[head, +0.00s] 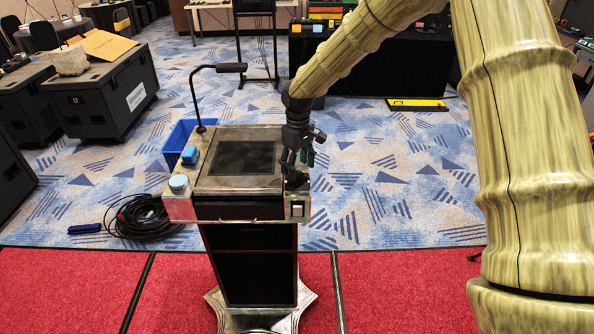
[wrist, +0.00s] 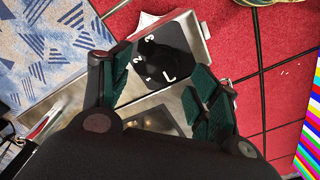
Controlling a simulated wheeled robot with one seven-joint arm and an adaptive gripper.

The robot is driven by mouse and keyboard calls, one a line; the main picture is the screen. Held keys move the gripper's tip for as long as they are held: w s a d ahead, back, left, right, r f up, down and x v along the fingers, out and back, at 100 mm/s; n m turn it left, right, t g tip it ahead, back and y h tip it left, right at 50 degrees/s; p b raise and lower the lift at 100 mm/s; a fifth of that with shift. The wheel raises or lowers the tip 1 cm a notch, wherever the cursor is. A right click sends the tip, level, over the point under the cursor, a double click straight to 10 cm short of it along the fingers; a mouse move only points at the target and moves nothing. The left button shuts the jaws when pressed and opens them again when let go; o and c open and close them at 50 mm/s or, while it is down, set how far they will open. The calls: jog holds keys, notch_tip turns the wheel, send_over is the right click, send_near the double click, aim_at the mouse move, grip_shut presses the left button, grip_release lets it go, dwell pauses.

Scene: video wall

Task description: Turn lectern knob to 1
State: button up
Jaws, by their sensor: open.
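The lectern (head: 210,200) stands in the middle of the head view, with a dark panel on its sloped top. My gripper (head: 297,168) points down at the right edge of that top. In the wrist view my gripper (wrist: 168,82) is open, with a dark green pad on either side of a black dial plate (wrist: 181,40). White marks including 2 and 3 show on the plate, with an L-shaped white mark lower down. The dark knob (wrist: 160,62) lies between the fingers and blends with the plate. Its exact pointing and any finger contact cannot be told.
On the lectern's left side sit a blue object (head: 190,155), a pale round piece (head: 179,184) and a gooseneck lamp (head: 231,67). A blue bin (head: 178,140) and coiled black cable (head: 140,215) are on the floor at left.

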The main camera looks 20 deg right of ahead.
aim_at(297, 174)
jog(key=shift+s+a+f+p, duration=0.1)
jog(key=shift+f+p, duration=0.45)
jog(key=shift+f, duration=1.3)
jog(key=c, duration=1)
jog(key=shift+m, duration=0.3)
jog(key=m+b, duration=0.2)
jog(key=m, duration=0.3)
jog(key=shift+m, duration=0.3)
jog(key=m, duration=0.5)
jog(key=shift+b, duration=0.4)
jog(key=shift+r+m, duration=0.1)
jog(key=shift+m, duration=0.3)
